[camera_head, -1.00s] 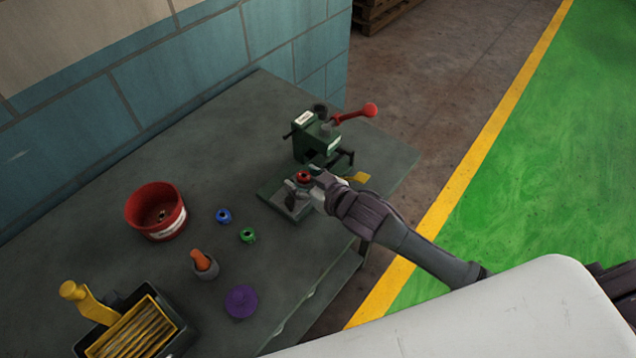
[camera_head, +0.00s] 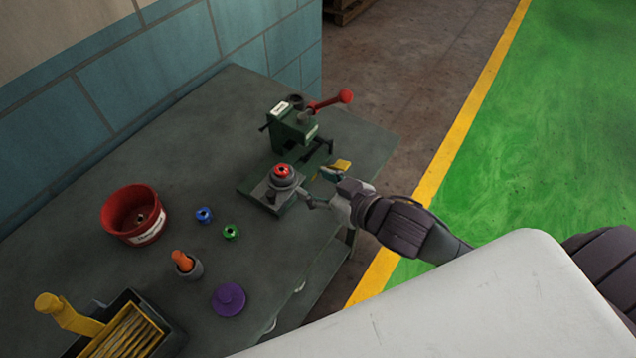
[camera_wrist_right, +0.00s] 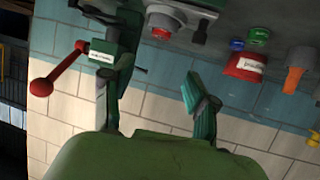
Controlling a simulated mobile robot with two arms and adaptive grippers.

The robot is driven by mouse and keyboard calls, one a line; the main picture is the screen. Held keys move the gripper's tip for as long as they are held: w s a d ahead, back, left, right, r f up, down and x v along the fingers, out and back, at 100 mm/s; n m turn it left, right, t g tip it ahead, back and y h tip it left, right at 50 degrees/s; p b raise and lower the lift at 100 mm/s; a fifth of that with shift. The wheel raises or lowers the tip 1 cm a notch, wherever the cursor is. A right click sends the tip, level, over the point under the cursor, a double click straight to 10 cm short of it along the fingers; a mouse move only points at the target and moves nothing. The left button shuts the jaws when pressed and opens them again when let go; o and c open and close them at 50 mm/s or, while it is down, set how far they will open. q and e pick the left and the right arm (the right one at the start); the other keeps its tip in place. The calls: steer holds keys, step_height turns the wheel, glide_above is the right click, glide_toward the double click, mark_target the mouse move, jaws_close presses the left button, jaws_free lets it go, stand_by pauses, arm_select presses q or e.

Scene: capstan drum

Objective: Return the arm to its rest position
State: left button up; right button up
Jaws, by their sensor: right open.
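My right gripper (camera_head: 317,187) is open and empty, just right of a grey, rounded part with a red top (camera_head: 283,175). That part sits upright on the base plate of the green press (camera_head: 292,131). A gap shows between the fingers and the part. In the right wrist view my open fingers (camera_wrist_right: 157,103) frame bare wall, and the red-topped part (camera_wrist_right: 161,32) is beyond them at the top. The press's red-knobbed lever (camera_wrist_right: 45,84) is at the left there. My left gripper is not in view.
On the table (camera_head: 95,255) stand a red bin (camera_head: 118,222), blue (camera_head: 204,215) and green (camera_head: 231,232) rings, an orange-handled item (camera_head: 182,262), a purple disc (camera_head: 229,299) and a dark box (camera_head: 163,342) with a yellow handle. Open floor lies right of the table.

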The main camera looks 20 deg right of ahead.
stand_by(0.3)
steer(key=s+d+f+m+g+h, duration=0.1)
steer(key=s+d+f+g+h, duration=0.1)
steer(key=s+f+g, duration=0.5)
steer(key=s+d+f+m+g+h, duration=0.1)
steer(key=s+d+f+g+h, duration=0.2)
steer(key=s, duration=0.8)
step_height(320, 180, down, 26)
steer(key=s, duration=0.1)
steer(key=s+d+f+g, duration=0.1)
steer(key=s+d+f, duration=0.1)
steer(key=s+f, duration=1.4)
steer(key=shift+s+d, duration=0.2)
steer(key=shift+s, duration=0.2)
